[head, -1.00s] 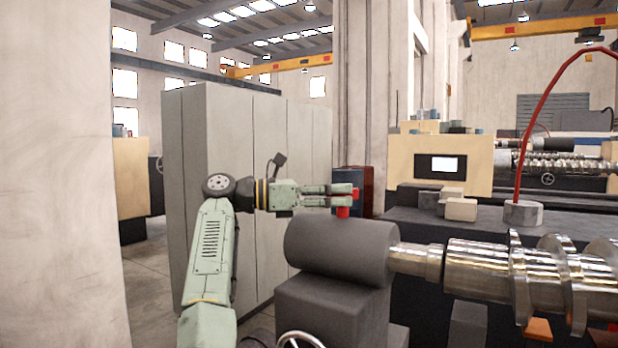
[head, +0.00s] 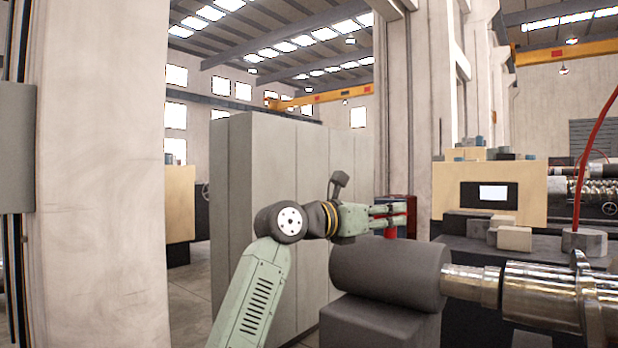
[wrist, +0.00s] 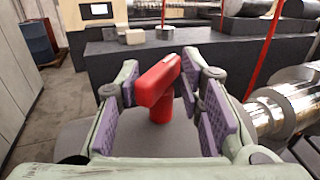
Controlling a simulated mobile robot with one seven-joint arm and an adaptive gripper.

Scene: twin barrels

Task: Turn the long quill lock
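A red lock handle (wrist: 158,85) stands on top of a dark grey cylinder. It has an upright post and a crosspiece lying at a slant. In the head view a bit of the red handle (head: 390,232) shows under my fingers. The cylinder, a thick quill housing (head: 388,272), carries a shiny metal shaft (head: 470,284) on its right. My gripper (wrist: 165,112) is open, with purple-padded fingers on both sides of the handle. A gap shows on the right side; contact on the left cannot be told. The gripper also shows in the head view (head: 392,214).
Tall grey cabinets (head: 270,200) stand behind my arm. A beige machine (head: 490,195) with a screen is at the back right. A red hose (head: 592,150) rises at the right. A pillar (head: 100,180) stands at the left.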

